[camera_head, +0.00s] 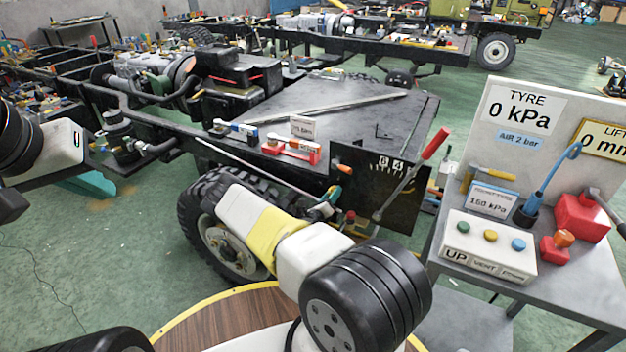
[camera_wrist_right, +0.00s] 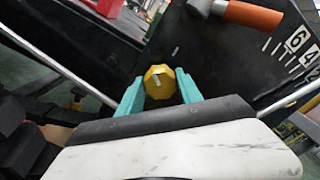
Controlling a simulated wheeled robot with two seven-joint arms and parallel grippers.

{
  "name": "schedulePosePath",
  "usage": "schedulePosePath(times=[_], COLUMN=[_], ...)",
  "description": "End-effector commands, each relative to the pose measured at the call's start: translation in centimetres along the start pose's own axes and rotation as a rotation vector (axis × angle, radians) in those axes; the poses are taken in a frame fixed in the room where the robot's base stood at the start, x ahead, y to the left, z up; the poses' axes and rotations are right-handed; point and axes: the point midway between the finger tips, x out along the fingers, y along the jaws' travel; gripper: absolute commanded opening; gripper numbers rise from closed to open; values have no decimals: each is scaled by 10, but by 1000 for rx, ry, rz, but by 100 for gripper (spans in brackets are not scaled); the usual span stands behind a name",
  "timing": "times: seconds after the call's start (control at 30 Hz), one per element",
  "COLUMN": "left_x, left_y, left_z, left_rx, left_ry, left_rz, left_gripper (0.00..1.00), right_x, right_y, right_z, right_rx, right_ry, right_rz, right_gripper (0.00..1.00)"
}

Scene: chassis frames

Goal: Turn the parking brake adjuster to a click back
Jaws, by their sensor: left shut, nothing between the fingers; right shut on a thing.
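The adjuster, a yellow faceted knob (camera_wrist_right: 159,82) with a pale mark on its face, sits in front of a dark panel. My right gripper (camera_wrist_right: 160,90) is shut on it, with one teal finger on each side. In the head view the right gripper (camera_head: 325,208) is small beside the dark scale panel (camera_head: 378,190), and the knob is not clear there. A lever with a red grip (camera_head: 435,143) leans right across the panel, by white numbers.
An orange-handled tool (camera_wrist_right: 250,14) lies close above the knob. A wheel (camera_head: 232,240) stands below the chassis. A grey table (camera_head: 575,280) at right holds a button box (camera_head: 487,245) and red parts (camera_head: 582,218).

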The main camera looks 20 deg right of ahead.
Motion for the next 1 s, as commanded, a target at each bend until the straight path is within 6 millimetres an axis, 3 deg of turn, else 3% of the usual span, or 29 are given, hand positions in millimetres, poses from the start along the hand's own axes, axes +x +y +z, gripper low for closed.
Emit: schedulePosePath(times=[0.03, 0.1, 0.13, 0.47, 1.0], left_x=[0, 0, 0, 0, 0], left_y=[0, 0, 0, 0, 0], left_z=[0, 0, 0, 0, 0], left_rx=[0, 0, 0, 0, 0], left_ry=[0, 0, 0, 0, 0], left_rz=[0, 0, 0, 0, 0], left_gripper=[0, 0, 0, 0, 0], right_x=[-1, -1, -1, -3, -76], right_y=[2, 1, 1, 1, 1], right_z=[-1, -1, -1, 0, 0], right_rx=[0, 0, 0, 0, 1], right_ry=[2, 2, 1, 0, 0], right_rz=[3, 3, 3, 1, 2], right_gripper=[48, 62, 64, 64, 64])
